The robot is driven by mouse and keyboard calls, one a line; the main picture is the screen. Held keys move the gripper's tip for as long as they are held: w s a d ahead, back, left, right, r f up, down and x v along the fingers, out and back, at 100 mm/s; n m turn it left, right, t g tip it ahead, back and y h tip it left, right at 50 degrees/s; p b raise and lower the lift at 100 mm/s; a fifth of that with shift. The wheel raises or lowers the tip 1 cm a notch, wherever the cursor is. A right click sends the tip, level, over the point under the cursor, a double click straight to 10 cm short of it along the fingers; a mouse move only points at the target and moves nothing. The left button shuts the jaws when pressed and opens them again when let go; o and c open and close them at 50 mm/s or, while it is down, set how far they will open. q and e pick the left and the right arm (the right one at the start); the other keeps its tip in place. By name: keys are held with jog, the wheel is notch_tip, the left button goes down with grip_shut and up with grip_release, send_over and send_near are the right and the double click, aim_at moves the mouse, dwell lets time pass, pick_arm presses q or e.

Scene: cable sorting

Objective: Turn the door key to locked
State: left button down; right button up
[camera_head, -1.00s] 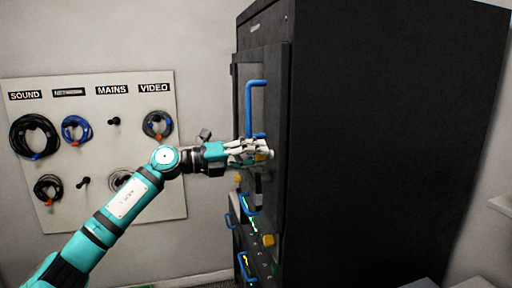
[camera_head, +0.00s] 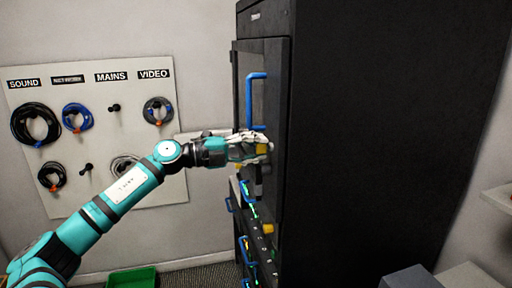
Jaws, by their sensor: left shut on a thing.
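A tall black cabinet (camera_head: 385,150) has a door (camera_head: 283,90) on its left side with a blue handle (camera_head: 249,98). My left gripper (camera_head: 260,147) is at the door just below the handle. It is shut on a small yellow piece, which looks like the door key (camera_head: 262,149). The fingers cover part of it, so its exact turn and the lock behind it cannot be told. My right gripper is not in view.
A wall board (camera_head: 150,185) at the left carries coiled cables under labels. Blue-handled units and a yellow knob (camera_head: 268,229) sit low in the cabinet. A green crate (camera_head: 132,280) stands on the floor. A shelf (camera_head: 499,199) juts out at right.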

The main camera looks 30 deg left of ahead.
pick_arm(q)
jog(key=c, duration=1)
grip_release()
jog(key=shift+o, duration=0.2)
jog(key=v, duration=1.2)
jog(key=shift+a+f, duration=0.15)
